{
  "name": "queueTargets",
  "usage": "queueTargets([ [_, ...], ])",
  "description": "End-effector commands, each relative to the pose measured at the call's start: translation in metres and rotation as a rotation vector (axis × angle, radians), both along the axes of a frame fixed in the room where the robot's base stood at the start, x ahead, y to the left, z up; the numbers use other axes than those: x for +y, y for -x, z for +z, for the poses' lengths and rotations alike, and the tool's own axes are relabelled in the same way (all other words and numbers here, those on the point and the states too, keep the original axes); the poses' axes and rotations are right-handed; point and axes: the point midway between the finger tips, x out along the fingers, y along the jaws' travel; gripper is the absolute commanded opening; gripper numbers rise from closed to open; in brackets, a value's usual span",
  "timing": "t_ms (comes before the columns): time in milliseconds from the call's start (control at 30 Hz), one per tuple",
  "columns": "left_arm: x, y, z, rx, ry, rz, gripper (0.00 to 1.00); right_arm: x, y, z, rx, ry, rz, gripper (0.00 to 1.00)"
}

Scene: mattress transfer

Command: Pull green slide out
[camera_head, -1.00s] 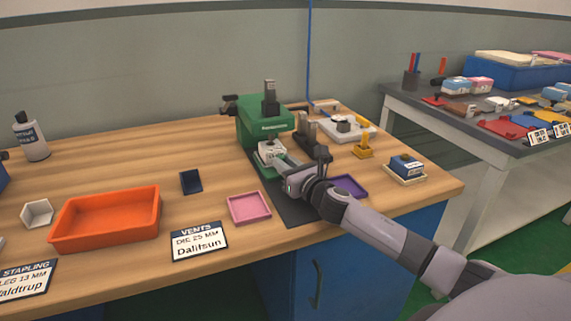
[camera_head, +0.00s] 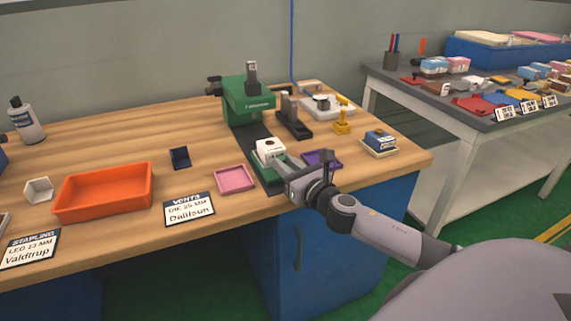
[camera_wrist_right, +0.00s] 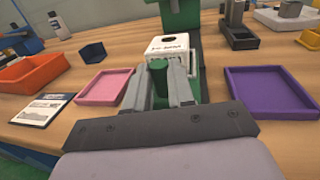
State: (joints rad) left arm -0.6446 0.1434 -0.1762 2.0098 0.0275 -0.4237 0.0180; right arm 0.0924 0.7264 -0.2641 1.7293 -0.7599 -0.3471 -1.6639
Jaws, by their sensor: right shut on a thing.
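The green press (camera_head: 248,98) stands on the wooden bench with a dark base strip running toward the front. The green slide (camera_head: 262,172) lies at the front of this strip, clear of the press body, and carries a white block (camera_head: 270,147) with a dark hole in its top. My right gripper (camera_head: 284,162) is at the slide's front end. In the right wrist view its fingers (camera_wrist_right: 160,88) are shut on the slide's green handle (camera_wrist_right: 159,75), with the white block (camera_wrist_right: 168,48) just beyond. My left gripper is not in view.
A pink tray (camera_head: 235,178) lies left of the slide and a purple tray (camera_head: 322,158) right of it. An orange bin (camera_head: 104,192), a Vents card (camera_head: 189,211) and a yellow stand (camera_head: 342,122) are on the bench. A grey side table (camera_head: 440,95) stands to the right.

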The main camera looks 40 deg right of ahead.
Motion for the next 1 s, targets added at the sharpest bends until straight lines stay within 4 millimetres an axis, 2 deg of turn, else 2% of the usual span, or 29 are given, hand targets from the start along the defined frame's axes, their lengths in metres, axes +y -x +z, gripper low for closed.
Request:
queueTargets([
  [133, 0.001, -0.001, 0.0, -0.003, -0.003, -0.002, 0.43, 0.003, 0.002, -0.004, 0.008, 0.0, 0.007, 0.0],
  [167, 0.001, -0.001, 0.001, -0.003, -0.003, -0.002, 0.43, 0.003, 0.002, -0.004, 0.008, 0.0, 0.007, 0.26],
  [233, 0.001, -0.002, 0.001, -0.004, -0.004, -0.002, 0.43, 0.003, 0.002, -0.005, 0.009, 0.0, 0.008, 0.48],
  [667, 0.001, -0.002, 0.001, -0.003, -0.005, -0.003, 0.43, 0.002, 0.007, -0.003, 0.005, 0.0, 0.005, 0.48],
  [1000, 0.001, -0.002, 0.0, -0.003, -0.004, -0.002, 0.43, 0.004, 0.046, -0.004, 0.008, 0.001, 0.006, 0.48],
])
